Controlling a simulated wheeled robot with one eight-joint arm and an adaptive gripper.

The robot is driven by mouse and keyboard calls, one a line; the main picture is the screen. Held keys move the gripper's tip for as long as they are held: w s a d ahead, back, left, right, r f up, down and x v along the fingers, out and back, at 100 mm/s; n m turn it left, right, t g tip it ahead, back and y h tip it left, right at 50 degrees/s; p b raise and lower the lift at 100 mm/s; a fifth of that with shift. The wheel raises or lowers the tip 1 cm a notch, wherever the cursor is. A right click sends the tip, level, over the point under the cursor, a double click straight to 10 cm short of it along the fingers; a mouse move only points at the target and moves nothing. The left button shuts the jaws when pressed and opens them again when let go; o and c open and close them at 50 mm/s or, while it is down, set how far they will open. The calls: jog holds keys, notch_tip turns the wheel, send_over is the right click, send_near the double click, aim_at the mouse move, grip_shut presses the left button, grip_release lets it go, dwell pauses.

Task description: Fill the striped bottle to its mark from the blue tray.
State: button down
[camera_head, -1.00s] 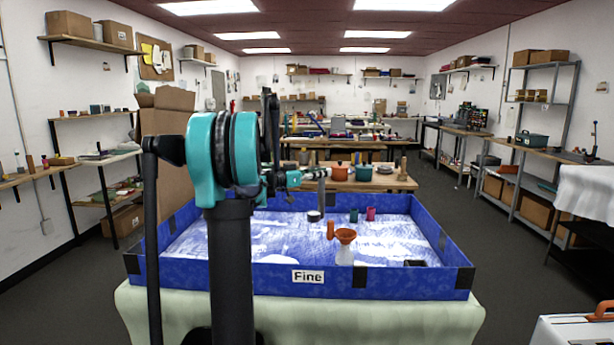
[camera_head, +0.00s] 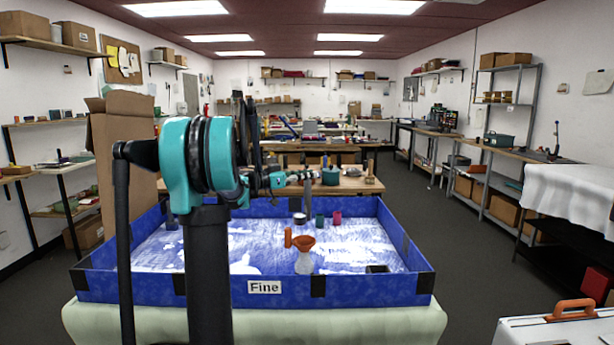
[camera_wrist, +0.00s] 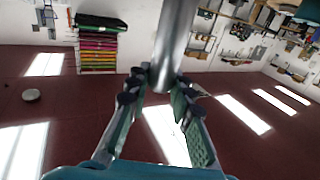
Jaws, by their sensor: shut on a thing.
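The blue tray (camera_head: 215,288), labelled "Fine", stands on a cloth-covered table and holds white and blue patchy material. A pale bottle (camera_head: 304,266) stands upright in it, an orange funnel (camera_head: 304,243) in its mouth; I cannot make out stripes or a mark. My gripper (camera_head: 302,178) is above the far part of the tray, beyond the bottle. In the wrist view my gripper (camera_wrist: 158,85) is shut on a grey metal cylinder (camera_wrist: 174,40). The cylinder also hangs upright in the head view (camera_head: 306,196); whether it holds anything cannot be seen.
A green cup (camera_head: 320,219), a crimson cup (camera_head: 337,217) and a dark-and-white round piece (camera_head: 299,218) stand at the tray's far side. A black box (camera_head: 377,268) is near its right front. An orange upright piece (camera_head: 288,238) is beside the funnel. My arm hides some left parts.

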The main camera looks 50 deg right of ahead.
aim_at(308, 182)
jog(key=shift+f, duration=1.5)
jog(key=shift+s+a+f+m+t+y, duration=0.6)
jog(key=shift+s+f+m, duration=0.8)
jog(key=shift+s+m, duration=1.4)
jog(key=shift+s+a+f+m+t+y, duration=0.25)
jog(key=shift+s+f+m+t, duration=1)
jog(key=shift+s, duration=2.35)
jog(key=w+d+r+n+g+h, duration=0.1)
jog(key=w+r+n+g, duration=0.1)
jog(key=w, duration=0.4)
jog(key=w+r+n+g, duration=0.1)
jog(key=w+r+n, duration=0.4)
jog(key=w+n, duration=0.1)
jog(key=shift+w+d+r+g+h, duration=0.2)
jog(key=shift+w+d+g+h, duration=0.15)
jog(key=shift+d, duration=0.05)
jog(key=shift+r, duration=0.1)
jog(key=shift+r, duration=2.4)
jog(key=shift+s, duration=0.1)
